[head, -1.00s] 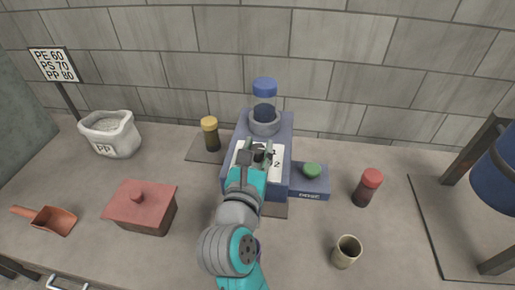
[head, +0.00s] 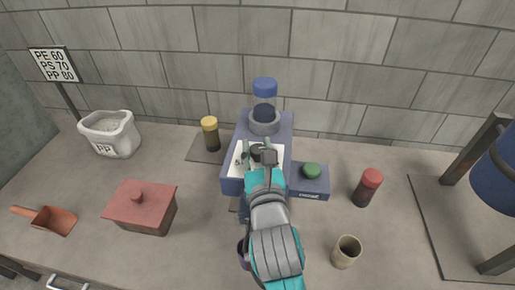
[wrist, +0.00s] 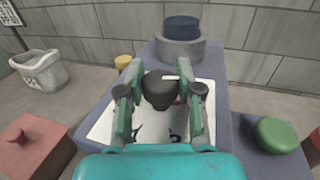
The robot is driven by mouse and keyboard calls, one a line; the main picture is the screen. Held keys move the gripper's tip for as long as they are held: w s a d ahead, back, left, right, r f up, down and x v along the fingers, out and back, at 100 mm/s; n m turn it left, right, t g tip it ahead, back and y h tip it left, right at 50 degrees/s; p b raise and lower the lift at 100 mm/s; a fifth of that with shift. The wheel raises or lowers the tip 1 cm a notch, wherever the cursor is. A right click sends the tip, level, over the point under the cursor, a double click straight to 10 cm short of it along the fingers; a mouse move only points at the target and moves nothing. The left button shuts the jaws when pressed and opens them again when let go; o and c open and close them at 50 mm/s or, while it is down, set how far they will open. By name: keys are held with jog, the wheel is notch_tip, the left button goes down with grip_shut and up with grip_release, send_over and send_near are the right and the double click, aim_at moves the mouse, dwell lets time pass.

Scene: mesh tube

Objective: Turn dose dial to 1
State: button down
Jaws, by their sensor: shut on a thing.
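The dose dial (wrist: 160,90) is a dark round knob on a white number plate (wrist: 100,130), on the sloping front of the blue-grey dispenser (head: 233,184). My gripper (wrist: 161,78) is shut on the dial, one finger on each side of it. In the head view, my gripper (head: 264,157) covers part of the dial and the right side of the plate. A 5 shows left of the dial there. A 2 shows below the dial in the wrist view. I cannot tell which number the dial points to.
A green button (head: 312,170) sits on a box joined to the dispenser's right side. A red-capped jar (head: 369,187) and a beige cup (head: 346,251) stand right. A yellow-capped jar (head: 210,134), a red lidded box (head: 140,211) and a white sack (head: 110,134) stand left.

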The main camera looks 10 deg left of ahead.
aim_at(259, 156)
jog(key=c, duration=0.7)
grip_release()
jog(key=shift+v, duration=3.75)
